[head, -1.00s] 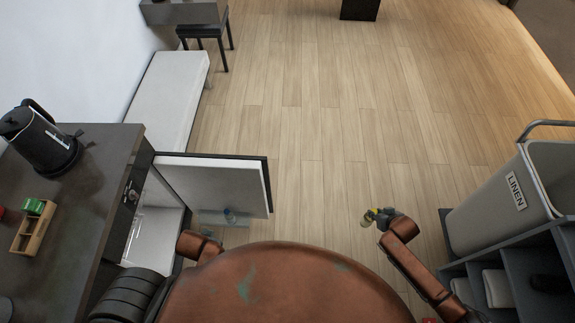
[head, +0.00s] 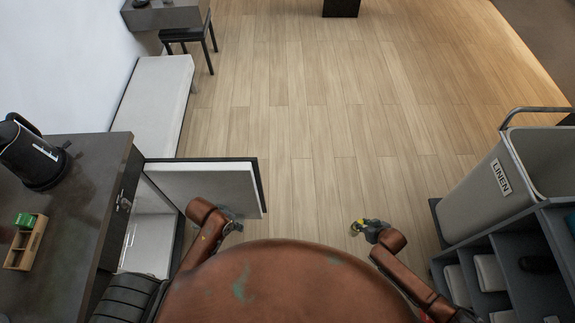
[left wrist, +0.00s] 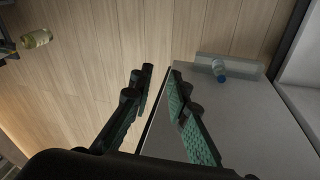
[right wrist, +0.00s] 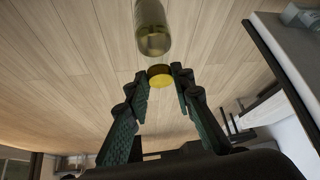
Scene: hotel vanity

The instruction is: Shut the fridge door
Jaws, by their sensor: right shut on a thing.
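The fridge door (head: 205,186) stands open at the left, swung out from the fridge (head: 150,245) under the dark counter. Its pale inner face and dark rim show. My left gripper (head: 234,224) is by the door's free end; in the left wrist view its fingers (left wrist: 160,75) are apart with nothing clamped, and the door's dark edge (left wrist: 152,118) runs between or just behind them. My right gripper (head: 364,228) is away from the door, shut on a yellow-capped bottle (right wrist: 152,35). The bottle also shows in the left wrist view (left wrist: 37,39).
A blue-capped bottle (left wrist: 219,70) sits in the door's clear shelf. A kettle (head: 30,155) and a wooden box (head: 25,245) stand on the counter (head: 85,190). A white bench (head: 155,105) lies beyond the door. A linen cart (head: 490,195) is at right. The middle floor is clear.

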